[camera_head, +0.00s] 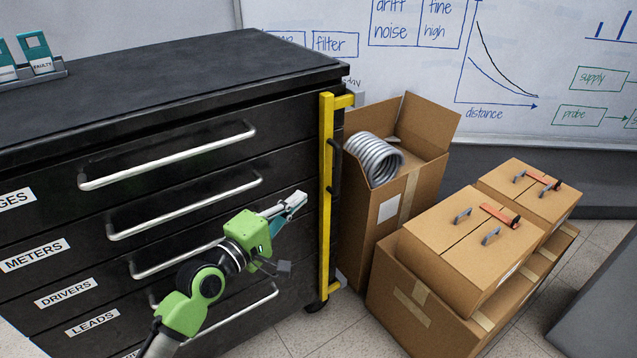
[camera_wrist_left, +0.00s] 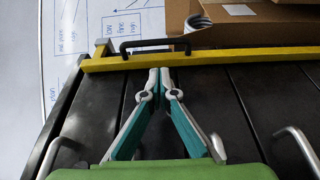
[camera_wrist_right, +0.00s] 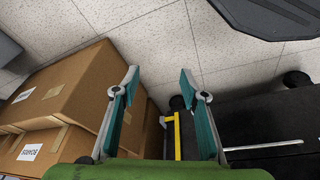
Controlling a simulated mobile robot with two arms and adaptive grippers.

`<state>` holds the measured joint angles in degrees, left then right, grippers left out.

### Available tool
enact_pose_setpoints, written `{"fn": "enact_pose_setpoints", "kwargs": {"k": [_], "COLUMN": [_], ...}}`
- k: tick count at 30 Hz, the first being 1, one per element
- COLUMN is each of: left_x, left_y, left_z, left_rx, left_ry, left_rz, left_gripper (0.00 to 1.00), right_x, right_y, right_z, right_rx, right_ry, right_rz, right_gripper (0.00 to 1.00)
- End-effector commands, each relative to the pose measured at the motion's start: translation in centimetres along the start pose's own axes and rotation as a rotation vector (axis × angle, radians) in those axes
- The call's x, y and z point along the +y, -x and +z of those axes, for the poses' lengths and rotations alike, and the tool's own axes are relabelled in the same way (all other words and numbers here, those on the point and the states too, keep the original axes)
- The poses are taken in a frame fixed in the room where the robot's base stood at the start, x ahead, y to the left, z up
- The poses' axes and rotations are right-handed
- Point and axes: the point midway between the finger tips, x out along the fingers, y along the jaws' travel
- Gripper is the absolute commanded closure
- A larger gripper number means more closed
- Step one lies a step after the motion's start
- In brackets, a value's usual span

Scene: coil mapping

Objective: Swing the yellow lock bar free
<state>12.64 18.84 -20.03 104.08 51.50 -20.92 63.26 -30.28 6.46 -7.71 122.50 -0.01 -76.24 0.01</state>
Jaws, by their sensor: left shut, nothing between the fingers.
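The yellow lock bar (camera_head: 326,190) stands upright along the right front edge of the black drawer cabinet (camera_head: 150,95). A black handle (camera_head: 336,166) is on it. In the left wrist view the bar (camera_wrist_left: 235,56) runs across the top, with its black handle (camera_wrist_left: 150,43). My left gripper (camera_head: 299,198) is in front of the drawers, just left of the bar, shut and empty; its fingertips (camera_wrist_left: 161,72) meet close to the bar. In the right wrist view my right gripper (camera_wrist_right: 160,82) is open and empty, with the lower end of the bar (camera_wrist_right: 176,135) beyond it.
An open cardboard box (camera_head: 400,205) with a metal coil (camera_head: 373,157) stands right of the bar. Closed boxes (camera_head: 470,245) with handles stand further right. Drawer handles (camera_head: 170,157) stick out from the cabinet front. A whiteboard (camera_head: 540,70) is behind.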

Motion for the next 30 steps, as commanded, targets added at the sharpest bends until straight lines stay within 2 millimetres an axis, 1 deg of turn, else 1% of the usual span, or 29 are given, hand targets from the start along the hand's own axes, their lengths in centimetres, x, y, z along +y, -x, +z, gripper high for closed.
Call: {"fn": "enact_pose_setpoints", "kwargs": {"k": [5,12,15,18,23,30], "left_x": [0.0,-0.1,-0.1,-0.2,-0.1,-0.1], "left_y": [-1.9,-6.4,-8.0,-9.0,-9.8,-9.9], "left_z": [0.0,0.0,0.0,0.0,0.0,0.0], "left_rx": [0.0,0.0,0.0,0.0,0.0,0.0], "left_ry": [-0.001,-0.001,-0.002,-0.002,-0.002,-0.002], "left_rz": [0.002,0.001,0.001,-0.001,-0.001,-0.001], "left_gripper": [1.0,1.0,1.0,1.0,1.0,1.0], "right_x": [0.0,0.2,0.2,0.2,0.3,0.3], "right_y": [0.7,3.5,4.7,5.7,6.5,6.6], "right_z": [-0.2,-0.6,-0.7,-0.7,-0.7,-0.7], "right_rx": [0.007,0.023,0.028,0.032,0.034,0.033], "right_ry": [-0.001,-0.002,-0.003,-0.003,-0.004,-0.004], "right_rz": [0.001,0.003,0.004,0.005,0.006,0.006], "right_gripper": [0.6,0.6,0.6,0.6,0.6,0.6]}}
